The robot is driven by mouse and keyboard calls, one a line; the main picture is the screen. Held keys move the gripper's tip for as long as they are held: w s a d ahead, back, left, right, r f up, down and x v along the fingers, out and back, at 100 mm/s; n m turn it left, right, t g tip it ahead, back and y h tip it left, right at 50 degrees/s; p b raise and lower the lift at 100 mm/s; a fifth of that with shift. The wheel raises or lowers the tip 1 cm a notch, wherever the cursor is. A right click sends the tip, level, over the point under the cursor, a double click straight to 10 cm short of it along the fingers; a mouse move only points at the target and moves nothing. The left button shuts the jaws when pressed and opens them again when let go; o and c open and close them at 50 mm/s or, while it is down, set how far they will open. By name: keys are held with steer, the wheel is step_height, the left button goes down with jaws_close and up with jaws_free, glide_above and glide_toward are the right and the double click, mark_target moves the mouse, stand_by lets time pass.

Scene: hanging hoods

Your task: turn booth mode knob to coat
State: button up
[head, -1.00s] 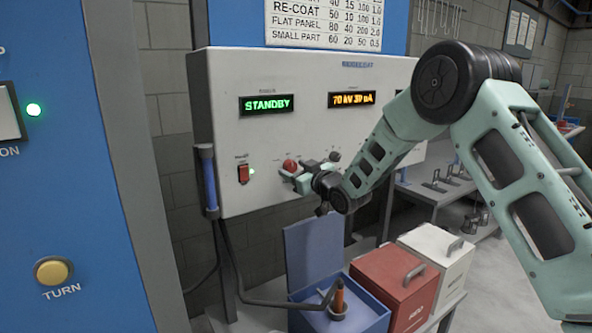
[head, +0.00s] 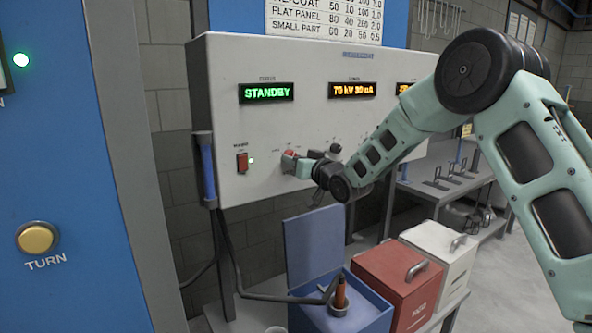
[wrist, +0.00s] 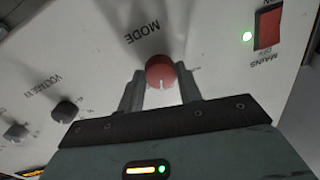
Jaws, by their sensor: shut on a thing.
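The red mode knob (wrist: 160,72) sits on the white control panel, under the word MODE as seen upside down in the wrist view. A pale pointer line shows on its face. My gripper (wrist: 160,88) has one finger on each side of the knob and is shut on it. In the head view my gripper (head: 300,166) reaches the panel from the right, and the knob (head: 290,157) is partly hidden behind it. The labels around the knob are too small or covered to read. The green display (head: 266,92) on the panel reads STANDBY.
The red mains switch (head: 242,162) with a lit green lamp is left of the knob. Dark voltage knob (wrist: 65,109) stands on its other side. Below are a blue open box (head: 345,316), a red box (head: 395,283) and a white box (head: 440,250).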

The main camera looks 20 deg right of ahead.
steer(key=shift+f+m+b, duration=0.1)
steer(key=shift+m+b, duration=2.2)
steer(key=shift+m, duration=1.6)
steer(key=o, duration=1)
steer(key=shift+s, duration=0.15)
steer(key=b+v, duration=0.4)
steer(key=v, duration=1.3)
steer(key=shift+s+a+f, duration=0.2)
